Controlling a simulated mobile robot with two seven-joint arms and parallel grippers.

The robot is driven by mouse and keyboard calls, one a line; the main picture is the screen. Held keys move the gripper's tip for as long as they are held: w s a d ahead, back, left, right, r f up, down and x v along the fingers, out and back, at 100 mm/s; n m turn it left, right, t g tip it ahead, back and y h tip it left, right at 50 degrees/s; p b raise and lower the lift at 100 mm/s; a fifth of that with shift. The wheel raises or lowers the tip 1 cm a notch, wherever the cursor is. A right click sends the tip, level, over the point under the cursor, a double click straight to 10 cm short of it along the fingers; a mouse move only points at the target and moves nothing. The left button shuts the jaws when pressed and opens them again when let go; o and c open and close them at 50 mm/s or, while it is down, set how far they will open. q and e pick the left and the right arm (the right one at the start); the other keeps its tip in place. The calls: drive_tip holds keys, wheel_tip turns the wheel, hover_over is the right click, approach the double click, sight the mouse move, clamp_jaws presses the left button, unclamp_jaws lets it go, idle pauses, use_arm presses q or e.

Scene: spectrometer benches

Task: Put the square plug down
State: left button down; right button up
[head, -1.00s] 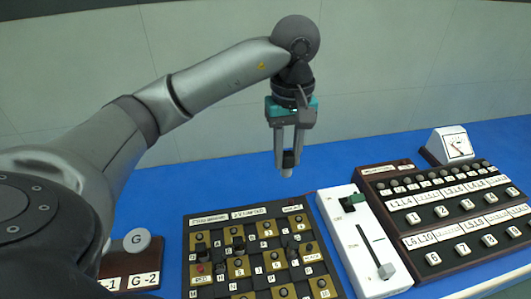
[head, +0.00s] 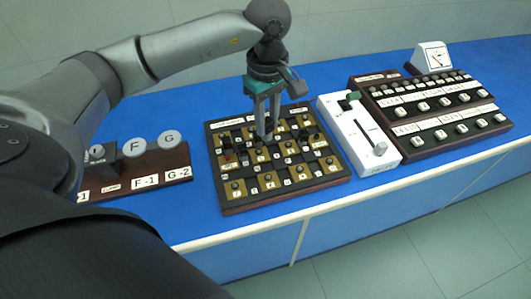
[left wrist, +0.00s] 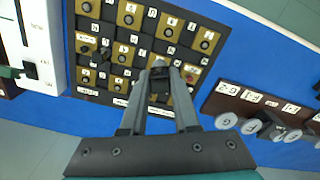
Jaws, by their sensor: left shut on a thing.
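My left gripper (head: 265,137) points down over the middle-back of the dark plug board (head: 290,200). Its fingers are shut on a small dark plug (left wrist: 160,87), which shows between the fingertips in the left wrist view. The fingers mostly hide the plug in the head view, and its square shape cannot be made out. The board has brass and black squares with round sockets and small white labels. Whether the plug touches the board cannot be told. My right gripper is not in view.
A white slider box (head: 368,158) and a dark button panel (head: 425,150) stand right. A rack of round knobs (head: 168,138) stands left. Blue bench is bare in front of the board.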

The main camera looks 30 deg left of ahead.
use_arm(q)
wheel_tip(320, 180, down, 8)
drive_tip(key=shift+s+f, duration=0.1)
drive_tip(key=shift+f, duration=0.05)
wheel_tip(320, 180, down, 4)
drive_tip(key=shift+r, duration=0.1)
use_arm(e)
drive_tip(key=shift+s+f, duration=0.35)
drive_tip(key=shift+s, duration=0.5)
use_arm(q)
drive_tip(key=shift+b, duration=0.35)
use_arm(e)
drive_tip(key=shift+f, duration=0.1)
use_arm(q)
drive_tip(key=c, duration=0.7)
unclamp_jaws()
drive_tip(key=shift+o, duration=0.2)
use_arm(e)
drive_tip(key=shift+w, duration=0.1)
